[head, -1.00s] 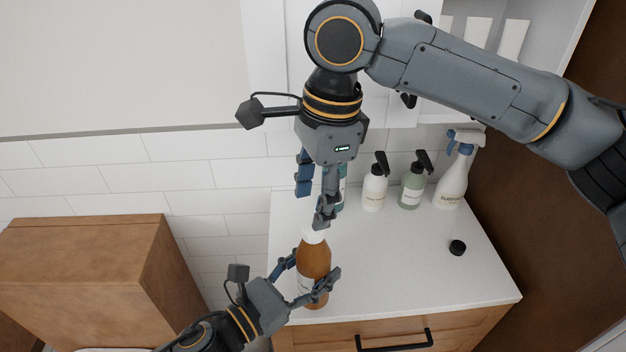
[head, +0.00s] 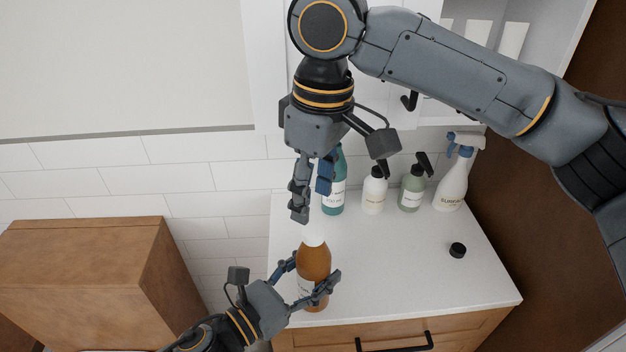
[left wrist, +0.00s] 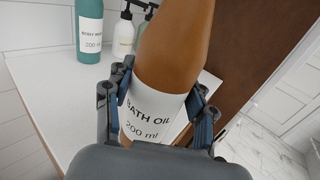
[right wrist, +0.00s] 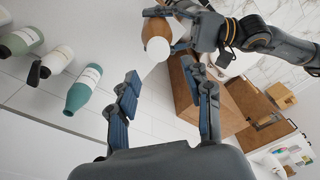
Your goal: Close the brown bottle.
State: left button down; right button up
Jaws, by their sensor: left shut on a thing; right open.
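The brown bottle (head: 313,262) stands upright near the counter's left front; its label reads BATH OIL in the left wrist view (left wrist: 170,55). A white cap (head: 313,236) sits on its top, also seen as a white disc in the right wrist view (right wrist: 158,48); how tightly it sits I cannot tell. My left gripper (head: 308,284) is shut around the bottle's body, with a finger on either side of the label in the left wrist view (left wrist: 160,97). My right gripper (head: 312,205) is open and empty just above the cap, pointing down; its spread fingers show in the right wrist view (right wrist: 160,76).
A teal bottle (head: 333,190), a white pump bottle (head: 374,193), a green pump bottle (head: 411,190) and a spray bottle (head: 452,185) stand along the wall. A small black cap (head: 457,250) lies on the white counter (head: 400,270). The counter's front middle is clear.

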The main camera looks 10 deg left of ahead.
aim_at(313, 230)
jog(key=n, duration=0.6)
jog(key=shift+r+n, duration=0.2)
jog(key=shift+n, duration=0.2)
jog(key=n, duration=0.4)
jog(key=shift+r, duration=0.1)
jog(key=n, duration=0.4)
jog(key=shift+r, duration=0.1)
jog(key=n, duration=0.6)
jog(key=shift+r+n+h, duration=0.2)
jog(key=shift+n+h, duration=0.1)
jog(key=n, duration=0.3)
jog(key=shift+r+n, duration=0.1)
jog(key=shift+n, duration=0.3)
jog(key=n, duration=0.4)
jog(key=shift+r, duration=0.1)
jog(key=shift+f, duration=4.05)
